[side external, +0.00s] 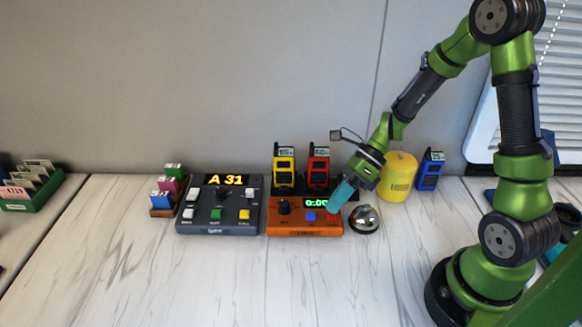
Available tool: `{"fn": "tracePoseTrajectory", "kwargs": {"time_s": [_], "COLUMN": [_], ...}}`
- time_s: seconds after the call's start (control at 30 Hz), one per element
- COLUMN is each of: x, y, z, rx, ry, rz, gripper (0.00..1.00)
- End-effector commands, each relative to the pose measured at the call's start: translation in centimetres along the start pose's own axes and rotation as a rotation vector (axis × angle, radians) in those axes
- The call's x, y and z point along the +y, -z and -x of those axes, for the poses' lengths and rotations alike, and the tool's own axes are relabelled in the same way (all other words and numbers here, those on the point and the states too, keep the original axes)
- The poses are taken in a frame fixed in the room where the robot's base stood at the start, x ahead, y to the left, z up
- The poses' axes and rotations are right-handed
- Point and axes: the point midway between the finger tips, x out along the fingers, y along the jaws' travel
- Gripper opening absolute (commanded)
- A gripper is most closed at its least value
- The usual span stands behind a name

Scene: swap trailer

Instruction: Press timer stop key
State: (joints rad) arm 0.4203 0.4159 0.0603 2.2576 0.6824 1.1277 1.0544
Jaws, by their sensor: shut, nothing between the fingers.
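The timer is an orange box (306,230) on the table with a black dial (284,207), a green lit display (316,203) reading about 0:00, and a blue key (310,217). A red key (332,218) shows beside the blue one, just below my gripper; I cannot read the key labels. My gripper (336,205) has teal fingers, points down and left, and is shut with nothing held. Its tips are over the right part of the timer and cover part of the display. I cannot tell whether they touch a key.
A silver bell (364,219) stands close right of the timer. A dark console (219,205) reading "A 31" is at its left. Yellow (284,165), red (318,165) and blue (429,170) devices and a yellow cylinder (398,177) stand behind. The front table is clear.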

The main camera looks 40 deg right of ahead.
Motion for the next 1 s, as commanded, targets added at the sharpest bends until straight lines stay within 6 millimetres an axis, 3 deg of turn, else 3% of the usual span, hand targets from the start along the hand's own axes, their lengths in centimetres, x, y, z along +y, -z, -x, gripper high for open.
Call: {"fn": "tracePoseTrajectory", "kwargs": {"time_s": [1.0], "x": [-0.43], "y": [0.44], "z": [-0.61], "rx": [0.0], "ry": [-0.001], "rz": [-0.001], "gripper": [0.0]}}
